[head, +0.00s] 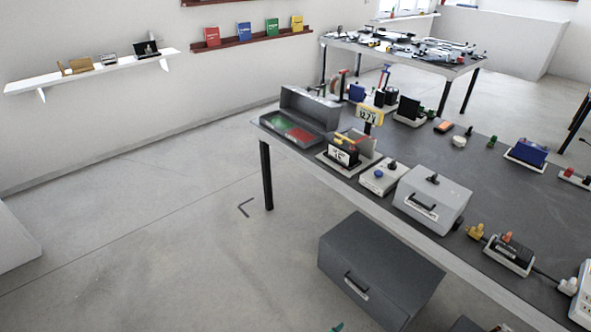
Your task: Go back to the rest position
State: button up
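My gripper is not in view, and no part of the frame is clearly my arm. A dark shape (465,325) and a small green tip (338,327) are cut off by the bottom edge, and I cannot tell what they are. The long dark-topped table (430,155) fills the right side. On it are an open grey case (308,97) with green and red compartments, a grey box with a black handle (445,192), and a white box with a blue knob (376,182).
A dark grey chest (350,270) stands on the floor beside and partly under the table. A second cluttered table (350,42) is at the back. A white shelf (100,70) and a red ledge with books (230,43) are on the wall. The left floor is clear.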

jog(key=s+a+r+n+t+y, duration=0.1)
jog(key=s+a+r+n+t, duration=0.2)
jog(key=s+a, duration=0.5)
jog(key=s+a+r+n+t+y, duration=0.15)
jog(key=s+a+r+n, duration=0.35)
jog(key=s, duration=0.6)
jog(key=s+a+r+t, duration=0.1)
jog(key=s+r, duration=0.3)
jog(key=r, duration=0.4)
jog(key=s+a+r+n+t+y, duration=0.1)
jog(key=s+a+r, duration=0.1)
jog(key=s+r, duration=0.3)
jog(key=s+a+r+n+t+y, duration=0.1)
jog(key=s+r, duration=0.3)
jog(key=r, duration=0.7)
jog(key=shift+s+a+t, duration=0.2)
jog(key=shift+a+t, duration=0.15)
jog(key=shift+a, duration=0.5)
jog(key=shift+f, duration=0.1)
